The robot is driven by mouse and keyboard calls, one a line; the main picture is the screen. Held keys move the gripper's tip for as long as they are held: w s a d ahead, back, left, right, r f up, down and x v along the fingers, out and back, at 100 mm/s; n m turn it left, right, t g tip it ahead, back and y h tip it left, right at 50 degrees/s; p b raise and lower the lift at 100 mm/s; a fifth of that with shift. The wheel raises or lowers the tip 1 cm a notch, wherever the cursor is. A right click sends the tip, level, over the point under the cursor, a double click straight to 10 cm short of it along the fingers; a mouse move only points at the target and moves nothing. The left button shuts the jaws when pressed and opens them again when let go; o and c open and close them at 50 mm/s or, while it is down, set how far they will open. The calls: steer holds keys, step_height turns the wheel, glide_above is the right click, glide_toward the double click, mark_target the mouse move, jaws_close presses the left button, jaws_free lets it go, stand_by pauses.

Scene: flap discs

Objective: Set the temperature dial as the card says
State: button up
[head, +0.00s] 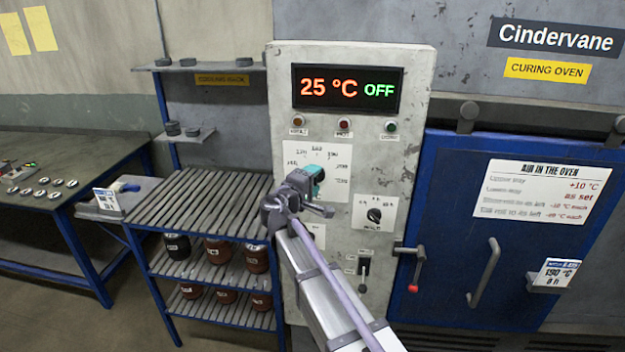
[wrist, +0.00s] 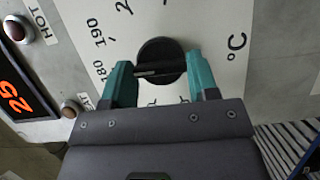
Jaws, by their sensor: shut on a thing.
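The temperature dial (wrist: 160,62) is a round black knob on a white scale plate (head: 330,158). Its pale pointer line points left in the wrist view, roughly towards the 180 mark, with 190 above it. My gripper (wrist: 161,80) has its teal fingers on either side of the knob, shut on it. In the head view my gripper (head: 316,176) covers the dial. A card (head: 555,275) on the blue oven door reads 190 °C, 8 h. The display (head: 347,88) reads 25 °C OFF.
A notice (head: 541,190) on the oven door is headed AIR IN THE OVEN, with lines of corrections. A smaller black knob (head: 374,215) and a lever switch (head: 363,268) are right of my arm. A slatted rack (head: 205,200) with pots stands left.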

steer(key=shift+d+r+m+g+y+p, duration=0.1)
steer(key=shift+m+g+y+p, duration=0.3)
steer(key=shift+m+p, duration=0.7)
steer(key=shift+r+m+g+y+p, duration=0.1)
steer(key=shift+m+g+y+p, duration=0.35)
steer(key=shift+m, duration=1.05)
steer(key=o, duration=0.9)
steer(key=shift+p, duration=0.3)
steer(key=p+v, duration=0.2)
steer(key=v, duration=0.9)
steer(key=shift+d, duration=0.1)
